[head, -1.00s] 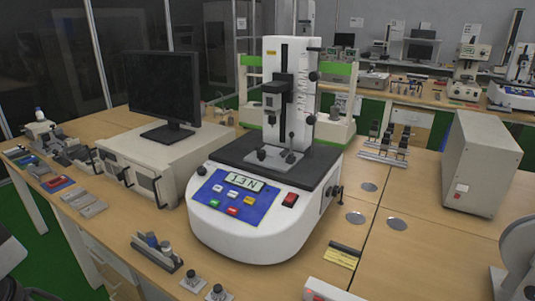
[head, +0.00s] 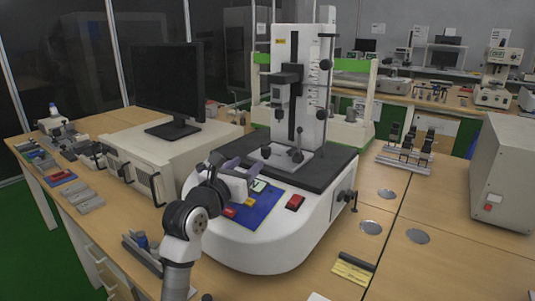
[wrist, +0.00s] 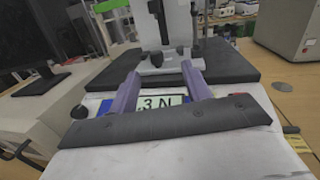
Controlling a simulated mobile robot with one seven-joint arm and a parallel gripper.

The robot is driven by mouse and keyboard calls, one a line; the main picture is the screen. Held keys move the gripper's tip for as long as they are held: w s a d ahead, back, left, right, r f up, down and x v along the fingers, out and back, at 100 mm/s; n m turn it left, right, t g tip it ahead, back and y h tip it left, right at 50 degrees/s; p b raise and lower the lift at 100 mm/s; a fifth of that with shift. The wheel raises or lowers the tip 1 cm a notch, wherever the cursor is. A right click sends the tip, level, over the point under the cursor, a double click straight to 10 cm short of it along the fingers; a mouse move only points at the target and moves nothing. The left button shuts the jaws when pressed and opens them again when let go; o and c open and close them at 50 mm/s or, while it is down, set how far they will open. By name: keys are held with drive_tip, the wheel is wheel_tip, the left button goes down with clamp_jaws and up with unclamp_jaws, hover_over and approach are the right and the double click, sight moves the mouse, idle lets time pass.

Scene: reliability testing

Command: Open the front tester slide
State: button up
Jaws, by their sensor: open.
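The front tester (head: 275,235) is a white rounded machine with a blue control panel (head: 262,208), a black top plate (head: 320,170) and an upright white column (head: 312,60). A dark slide head (head: 287,80) sits on the column, with black knobs along its side. My gripper (head: 240,163) is above the panel, in front of the column base, and apart from the slide head. In the wrist view its two purple fingers (wrist: 162,92) are spread and empty, pointing at the fixture (wrist: 165,60) at the column's foot. My arm hides part of the panel.
A monitor (head: 168,85) stands on a beige box (head: 130,158) at the left. A grey box (head: 505,175) stands at the right. Small tools lie along the left edge. The table right of the tester is mostly clear, with flat metal discs (head: 418,236).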

sight(264, 152)
drive_tip(key=shift+w+a+f+y, duration=0.1)
drive_tip(key=shift+w+f+y, duration=0.35)
drive_tip(key=shift+f, duration=0.3)
drive_tip(key=shift+w+f, duration=0.15)
drive_tip(key=shift+w, duration=0.2)
drive_tip(key=p+x, duration=0.3)
drive_tip(key=x, duration=1)
drive_tip(key=shift+w, duration=0.15)
clamp_jaws()
